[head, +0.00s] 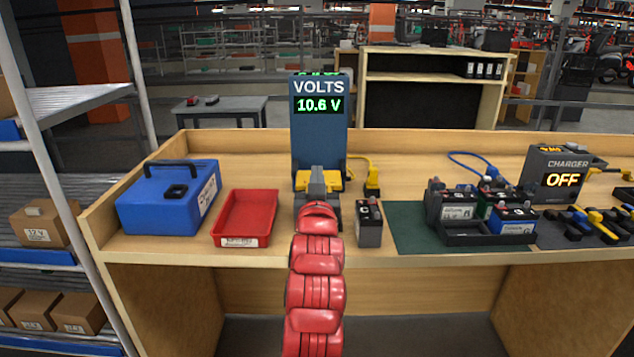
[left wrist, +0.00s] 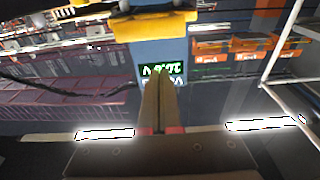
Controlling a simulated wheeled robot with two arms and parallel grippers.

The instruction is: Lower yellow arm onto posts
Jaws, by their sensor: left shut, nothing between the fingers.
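A blue tester stand (head: 319,150) with a lit display reading 10.6 V stands at the back of the bench. The yellow arm (head: 333,181) is at its front, partly hidden by my left gripper (head: 317,178). That gripper is shut and empty. In the left wrist view, the shut fingers (left wrist: 160,88) point toward the stand's display, and the yellow arm (left wrist: 155,26) crosses the top of the picture, apart from the fingertips. My red left arm hides what is beneath the yellow arm, so I cannot tell how any posts sit there. My right gripper is not in view.
A dark battery marked C (head: 369,226) stands just right of my gripper. A red tray (head: 229,241) and blue case (head: 155,212) are left. A charger (head: 558,160) reads OFF.

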